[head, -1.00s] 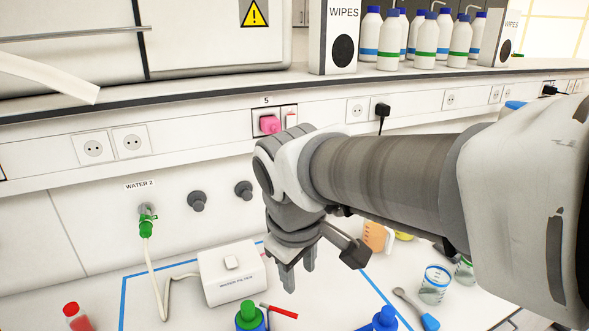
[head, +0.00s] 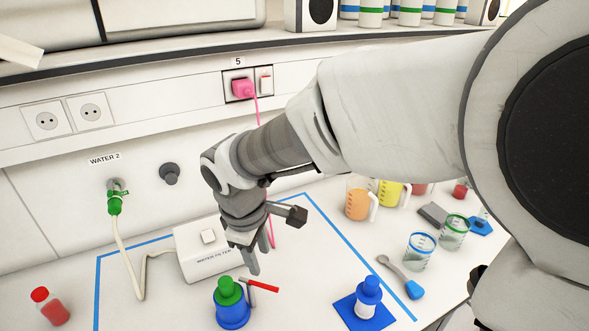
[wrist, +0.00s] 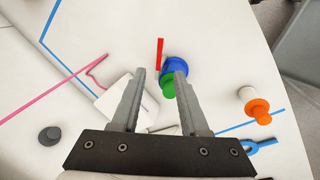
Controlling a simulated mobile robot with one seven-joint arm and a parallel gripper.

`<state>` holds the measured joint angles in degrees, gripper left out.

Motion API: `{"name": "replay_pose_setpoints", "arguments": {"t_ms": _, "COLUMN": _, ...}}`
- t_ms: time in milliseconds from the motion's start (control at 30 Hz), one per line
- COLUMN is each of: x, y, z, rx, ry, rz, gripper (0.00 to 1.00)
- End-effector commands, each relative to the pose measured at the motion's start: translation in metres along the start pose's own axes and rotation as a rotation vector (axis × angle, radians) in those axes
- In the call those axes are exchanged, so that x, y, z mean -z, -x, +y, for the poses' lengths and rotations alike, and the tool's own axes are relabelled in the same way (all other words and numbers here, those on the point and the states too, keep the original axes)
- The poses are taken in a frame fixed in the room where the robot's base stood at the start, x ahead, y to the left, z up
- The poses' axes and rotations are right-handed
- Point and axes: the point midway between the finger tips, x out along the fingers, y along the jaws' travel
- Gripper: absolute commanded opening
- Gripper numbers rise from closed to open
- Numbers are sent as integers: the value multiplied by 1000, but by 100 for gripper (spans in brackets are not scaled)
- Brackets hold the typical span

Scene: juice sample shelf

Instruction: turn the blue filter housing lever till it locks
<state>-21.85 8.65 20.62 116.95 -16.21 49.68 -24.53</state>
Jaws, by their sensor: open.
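The blue filter housing (head: 232,315) has a green cap (head: 229,291) and stands upright on the bench. Its red lever (head: 264,287) sticks out to the right in the head view. My gripper (head: 250,262) is open and points down, just behind and above the housing and lever. In the wrist view, the housing (wrist: 176,66) and lever (wrist: 159,54) lie beyond the fingertips of my open gripper (wrist: 160,72). Nothing is between the fingers, and I see no contact. Whether the lever is at its lock cannot be told.
The white water filter box (head: 205,262) stands behind the housing, left of my gripper. A blue-capped bottle (head: 368,292) on a blue mat stands to the right. A red-capped bottle (head: 50,306) is at far left. Jugs and beakers (head: 420,252) fill the right side.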

Motion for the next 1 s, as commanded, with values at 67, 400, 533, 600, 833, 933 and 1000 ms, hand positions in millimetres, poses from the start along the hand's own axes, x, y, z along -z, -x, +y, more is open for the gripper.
{"name": "replay_pose_setpoints", "arguments": {"t_ms": 67, "x": 0, "y": -20, "z": -1, "rx": 4, "ry": 1, "rz": -4, "gripper": 44}}
{"name": "replay_pose_setpoints", "arguments": {"t_ms": 400, "x": 0, "y": -90, "z": -1, "rx": 3, "ry": 2, "rz": -2, "gripper": 44}}
{"name": "replay_pose_setpoints", "arguments": {"t_ms": 533, "x": 0, "y": -108, "z": -1, "rx": 2, "ry": 1, "rz": -1, "gripper": 44}}
{"name": "replay_pose_setpoints", "arguments": {"t_ms": 600, "x": 0, "y": -113, "z": -1, "rx": 1, "ry": 1, "rz": 0, "gripper": 44}}
{"name": "replay_pose_setpoints", "arguments": {"t_ms": 833, "x": 0, "y": -120, "z": 0, "rx": 0, "ry": -1, "rz": 1, "gripper": 44}}
{"name": "replay_pose_setpoints", "arguments": {"t_ms": 933, "x": 0, "y": -119, "z": 0, "rx": 0, "ry": -1, "rz": 1, "gripper": 44}}
{"name": "replay_pose_setpoints", "arguments": {"t_ms": 1000, "x": 0, "y": -119, "z": 0, "rx": 0, "ry": -1, "rz": 1, "gripper": 42}}
